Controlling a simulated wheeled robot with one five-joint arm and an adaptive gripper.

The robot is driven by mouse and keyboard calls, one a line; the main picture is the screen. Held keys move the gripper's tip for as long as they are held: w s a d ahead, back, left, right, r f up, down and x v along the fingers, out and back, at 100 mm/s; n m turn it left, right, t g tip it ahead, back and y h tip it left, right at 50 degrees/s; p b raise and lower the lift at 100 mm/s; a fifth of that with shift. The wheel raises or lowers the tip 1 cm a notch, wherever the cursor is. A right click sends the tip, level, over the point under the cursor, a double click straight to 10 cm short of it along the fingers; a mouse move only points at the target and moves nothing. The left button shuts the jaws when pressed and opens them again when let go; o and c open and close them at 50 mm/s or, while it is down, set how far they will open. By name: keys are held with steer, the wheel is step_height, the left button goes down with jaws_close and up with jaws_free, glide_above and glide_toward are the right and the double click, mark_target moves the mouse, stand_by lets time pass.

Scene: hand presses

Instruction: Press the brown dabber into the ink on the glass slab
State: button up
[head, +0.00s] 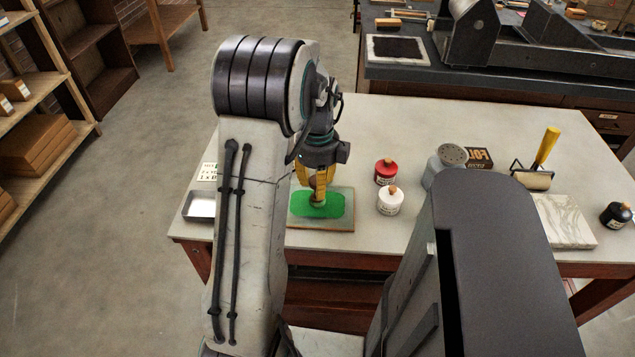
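The glass slab (322,224) lies near the front edge of the table, with a wide patch of green ink (333,209) on it. My gripper (317,187) points down over the ink, its yellow fingers on either side of the brown dabber (317,203). The fingers look closed on the dabber, and they hide part of it. The dabber's lower end is at the ink patch in this view. I cannot tell for sure whether it touches the ink or hangs just above it.
A red jar (385,172) and a white jar (390,201) stand right of the slab. A metal tray (199,206) lies to its left. A grey shaker (447,160), a yellow-handled roller (541,160), a marble slab (565,222) and a black jar (615,215) are farther right.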

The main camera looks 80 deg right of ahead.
stand_by(0.4)
steer(key=shift+r+p, duration=2.9)
steer(key=shift+r, duration=0.6)
